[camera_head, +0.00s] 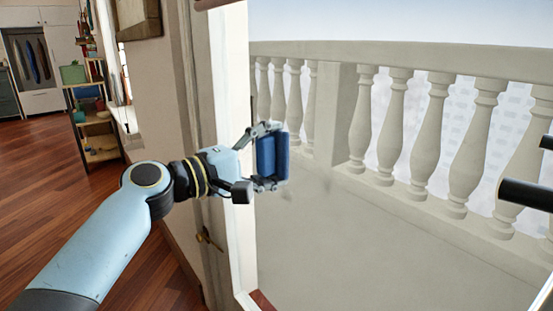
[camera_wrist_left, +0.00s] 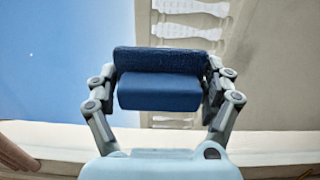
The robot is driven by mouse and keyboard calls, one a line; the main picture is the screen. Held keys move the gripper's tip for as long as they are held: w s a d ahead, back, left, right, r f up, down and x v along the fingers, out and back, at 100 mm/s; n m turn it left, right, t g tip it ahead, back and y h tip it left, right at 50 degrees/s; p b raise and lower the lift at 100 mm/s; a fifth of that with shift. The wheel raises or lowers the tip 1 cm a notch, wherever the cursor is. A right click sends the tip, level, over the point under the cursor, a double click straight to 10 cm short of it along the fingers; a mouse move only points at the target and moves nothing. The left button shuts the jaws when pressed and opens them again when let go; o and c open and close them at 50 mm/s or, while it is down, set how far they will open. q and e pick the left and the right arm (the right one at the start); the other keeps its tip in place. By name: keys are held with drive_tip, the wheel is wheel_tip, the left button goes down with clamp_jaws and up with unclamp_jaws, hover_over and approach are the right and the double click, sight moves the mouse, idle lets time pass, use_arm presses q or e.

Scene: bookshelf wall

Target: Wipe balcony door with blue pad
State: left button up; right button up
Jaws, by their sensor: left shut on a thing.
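The blue pad (camera_head: 267,158) is held upright in my left gripper (camera_head: 262,160), whose fingers are shut on its two ends. In the left wrist view the pad (camera_wrist_left: 160,93) spans the fingers, with a smooth block and a darker textured layer. The balcony door (camera_head: 330,235) appears as a large clear pane right of a white frame (camera_head: 235,90). The pad is at the pane's left side, close to the frame; I cannot tell whether it touches the glass. Faint grey smudges (camera_head: 288,194) show just below the pad. My right gripper is not in view.
Beyond the pane is a balcony with a stone balustrade (camera_head: 400,130). A brass handle (camera_head: 208,239) is on the door-side woodwork. A shelf (camera_head: 98,140) stands at the left, with open wooden floor (camera_head: 60,170) before it. Dark cylinders (camera_head: 525,194) enter at the right edge.

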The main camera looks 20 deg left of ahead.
use_arm(q)
drive_tip(key=shift+a, duration=0.1)
drive_tip(key=shift+s+a+f, duration=0.15)
drive_tip(key=shift+s+a, duration=0.25)
drive_tip(key=shift+c, duration=0.2)
drive_tip(key=shift+v, duration=2.25)
drive_tip(key=shift+d, duration=0.1)
drive_tip(key=shift+v, duration=1.15)
drive_tip(key=shift+s+a+b, duration=0.2)
drive_tip(key=shift+s+b, duration=0.1)
drive_tip(key=shift+s, duration=0.05)
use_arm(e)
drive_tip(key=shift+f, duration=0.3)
use_arm(q)
wheel_tip(320, 180, down, 7)
drive_tip(key=b, duration=0.6)
drive_tip(key=p+x, duration=0.1)
drive_tip(key=x, duration=0.5)
drive_tip(key=shift+w+d+r, duration=0.15)
drive_tip(key=shift+d+r, duration=0.05)
drive_tip(key=shift+r, duration=0.1)
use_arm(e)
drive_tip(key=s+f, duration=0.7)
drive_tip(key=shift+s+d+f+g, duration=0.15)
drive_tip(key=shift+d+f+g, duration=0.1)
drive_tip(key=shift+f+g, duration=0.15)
